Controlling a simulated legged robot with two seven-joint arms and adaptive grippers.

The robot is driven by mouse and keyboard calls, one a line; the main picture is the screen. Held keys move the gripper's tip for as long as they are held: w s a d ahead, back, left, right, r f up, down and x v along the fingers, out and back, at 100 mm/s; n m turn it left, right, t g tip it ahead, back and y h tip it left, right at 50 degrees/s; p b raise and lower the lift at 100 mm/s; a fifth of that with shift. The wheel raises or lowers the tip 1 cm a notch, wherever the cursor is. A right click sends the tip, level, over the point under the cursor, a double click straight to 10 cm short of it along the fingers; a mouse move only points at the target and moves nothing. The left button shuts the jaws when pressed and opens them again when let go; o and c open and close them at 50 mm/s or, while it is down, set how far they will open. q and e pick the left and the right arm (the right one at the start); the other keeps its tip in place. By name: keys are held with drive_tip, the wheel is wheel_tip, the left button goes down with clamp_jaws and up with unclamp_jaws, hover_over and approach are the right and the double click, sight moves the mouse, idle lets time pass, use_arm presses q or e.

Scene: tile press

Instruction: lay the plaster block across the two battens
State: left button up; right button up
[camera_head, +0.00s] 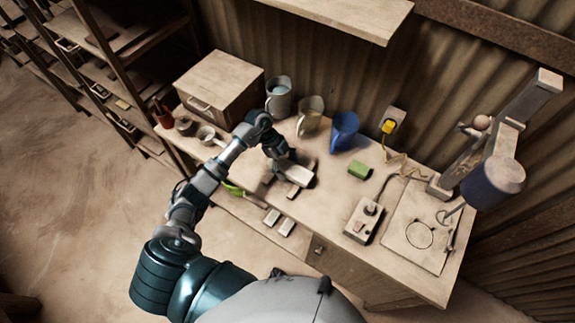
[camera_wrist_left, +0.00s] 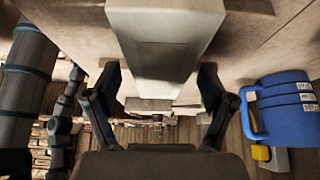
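The pale plaster block (camera_head: 296,174) lies at the middle of the bench in the head view. Dark brown wood strips, seemingly the battens (camera_head: 291,193), show at its sides and partly under it. I cannot tell whether the block touches both. My left gripper (camera_head: 283,160) is at the block's far end. In the left wrist view, the block (camera_wrist_left: 163,40) runs between the spread fingers (camera_wrist_left: 160,78), with a narrow gap on each side. Brown wood (camera_wrist_left: 248,7) shows beside the block there. My right gripper is in neither view.
A blue jug (camera_head: 343,131), a green block (camera_head: 359,169) and a switch box (camera_head: 366,219) stand to the right. A press (camera_head: 492,180) stands at the far right. Mugs and a wooden box (camera_head: 218,84) are behind.

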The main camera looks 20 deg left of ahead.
use_arm(q)
drive_tip(key=v, duration=1.2)
drive_tip(key=shift+r+b, duration=0.15)
drive_tip(key=shift+b, duration=0.2)
